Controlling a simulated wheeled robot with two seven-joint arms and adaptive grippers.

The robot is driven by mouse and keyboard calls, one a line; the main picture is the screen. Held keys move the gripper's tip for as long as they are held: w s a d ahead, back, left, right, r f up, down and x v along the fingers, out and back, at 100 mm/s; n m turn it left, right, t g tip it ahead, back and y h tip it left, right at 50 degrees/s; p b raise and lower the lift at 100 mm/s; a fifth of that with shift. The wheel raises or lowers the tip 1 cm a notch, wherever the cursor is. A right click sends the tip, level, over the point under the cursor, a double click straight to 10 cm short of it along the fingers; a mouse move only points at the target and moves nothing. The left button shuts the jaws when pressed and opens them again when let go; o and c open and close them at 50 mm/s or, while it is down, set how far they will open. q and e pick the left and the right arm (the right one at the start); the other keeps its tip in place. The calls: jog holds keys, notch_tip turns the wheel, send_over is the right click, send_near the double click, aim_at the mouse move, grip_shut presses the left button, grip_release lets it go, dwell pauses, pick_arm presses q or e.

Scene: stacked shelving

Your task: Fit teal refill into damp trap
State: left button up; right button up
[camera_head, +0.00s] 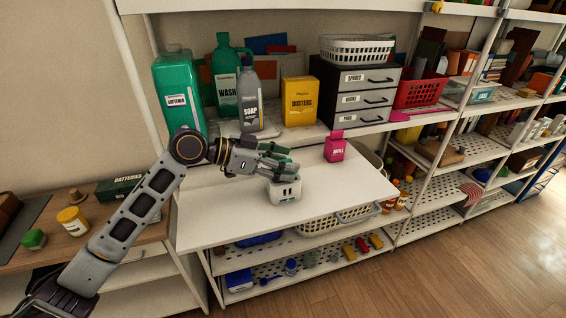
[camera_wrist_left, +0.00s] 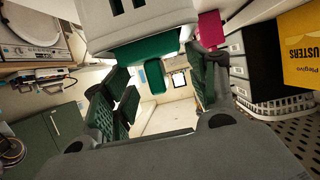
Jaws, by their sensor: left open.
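The white damp trap (camera_head: 285,191), a small box with dark slots in its front, stands on the white shelf board. It also shows upside down at the top of the left wrist view (camera_wrist_left: 125,28). The teal refill (camera_wrist_left: 140,49) shows against the trap's upper side there, with a small teal tab sticking out. I cannot tell how deep it sits. My left gripper (camera_head: 284,162) is open just above the trap. Its green-padded fingers (camera_wrist_left: 160,88) stand on either side of the tab, with gaps visible. In the head view the fingers mostly hide the refill. My right gripper is not in view.
A pink box (camera_head: 335,150) stands behind and right of the trap. Bottles, including a grey soap bottle (camera_head: 248,98), and a yellow dusters box (camera_head: 299,102) stand behind. Drawers (camera_head: 362,98) are at the back right. The board's front and left are clear.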

pick_arm(q)
jog(key=shift+r, duration=0.1)
dwell(0.4)
jog(key=shift+r+p, duration=0.8)
jog(key=shift+r, duration=0.1)
jog(key=o, duration=0.6)
jog(key=shift+c, duration=0.2)
jog(key=shift+a, duration=0.15)
jog(key=v, duration=1.1)
jog(key=shift+a+r, duration=0.15)
jog(key=shift+a, duration=0.15)
